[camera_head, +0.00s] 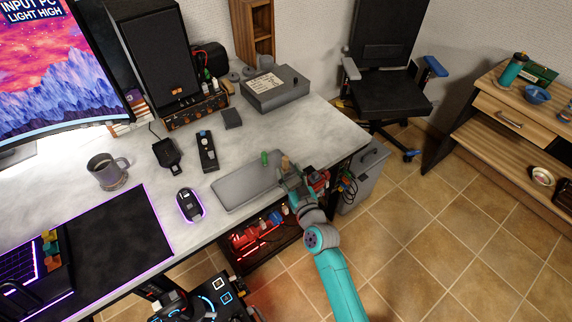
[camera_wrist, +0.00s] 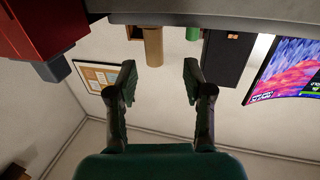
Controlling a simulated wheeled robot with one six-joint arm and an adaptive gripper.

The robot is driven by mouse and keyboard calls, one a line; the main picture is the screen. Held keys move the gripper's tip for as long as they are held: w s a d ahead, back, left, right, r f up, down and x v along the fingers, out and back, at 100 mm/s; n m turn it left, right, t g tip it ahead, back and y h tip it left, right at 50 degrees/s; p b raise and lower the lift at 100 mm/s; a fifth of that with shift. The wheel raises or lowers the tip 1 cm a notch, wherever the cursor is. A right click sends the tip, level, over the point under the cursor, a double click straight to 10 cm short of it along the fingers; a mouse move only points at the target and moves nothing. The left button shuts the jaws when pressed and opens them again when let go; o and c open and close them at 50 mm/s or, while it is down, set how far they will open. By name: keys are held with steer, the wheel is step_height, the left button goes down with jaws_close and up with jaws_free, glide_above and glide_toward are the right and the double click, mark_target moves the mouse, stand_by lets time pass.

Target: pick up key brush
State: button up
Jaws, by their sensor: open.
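No piece is clearly recognisable as the key brush. A small tan cylinder (camera_head: 285,160) and a small green cylinder (camera_head: 264,157) stand upright at the grey tray on the desk; either may be part of it, but I cannot tell. My gripper (camera_head: 291,178) is at the tray's right end, close to the tan cylinder. In the wrist view, which is upside down, my gripper (camera_wrist: 160,78) is open and empty. The tan cylinder (camera_wrist: 153,46) is ahead, in line with the gap between the fingers and apart from them. The green cylinder (camera_wrist: 193,32) is farther off.
The grey tray (camera_head: 243,187) lies near the desk's front edge. A mouse (camera_head: 190,205), a dark handheld device (camera_head: 207,152) and a mug (camera_head: 108,171) are left of it. A grey box (camera_head: 275,90) stands behind. A red block (camera_wrist: 45,30) is close beside my gripper.

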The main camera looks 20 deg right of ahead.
mark_target(287, 162)
steer(key=shift+w+d+r, duration=0.1)
steer(key=shift+w, duration=1.25)
steer(key=shift+w+d, duration=0.1)
steer(key=shift+w, duration=1.25)
jaws_close()
